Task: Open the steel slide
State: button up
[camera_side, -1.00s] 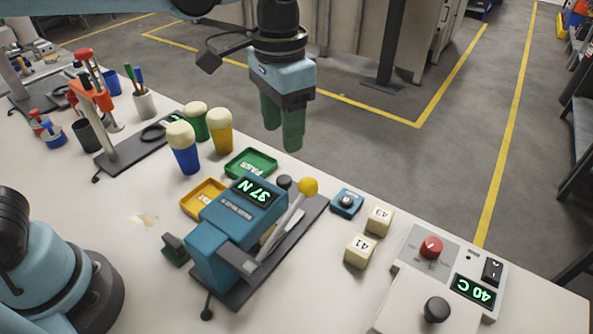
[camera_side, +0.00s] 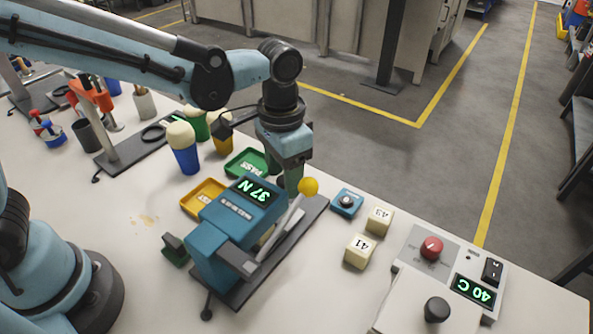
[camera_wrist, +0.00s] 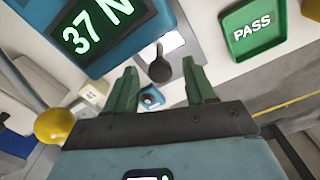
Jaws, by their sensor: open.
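My gripper (camera_side: 291,182) is low behind the blue force tester (camera_side: 225,225), and its fingertips are partly hidden in the side view. In the wrist view its green fingers (camera_wrist: 160,66) are apart with nothing clamped. A black knob (camera_wrist: 160,70) shows between the fingertips in that view; whether they touch it I cannot tell. A pale metal plate (camera_wrist: 174,41), possibly the steel slide, lies beside the knob. The tester's display reads 37 N. Its lever with a yellow ball (camera_side: 308,187) leans up beside my gripper.
A green PASS tray (camera_side: 246,163) and a yellow tray (camera_side: 203,199) lie by the tester. Blue, green and yellow cups stand behind. A blue dial box (camera_side: 346,201), two numbered cubes (camera_side: 360,251) and a 40 C control box (camera_side: 440,280) are to the right.

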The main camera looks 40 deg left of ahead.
grip_shut()
jog(key=w, duration=1.2)
jog(key=shift+w, duration=0.25)
grip_release()
jog(key=shift+r, duration=0.1)
notch_tip(320, 180, up, 12)
dwell(0.6)
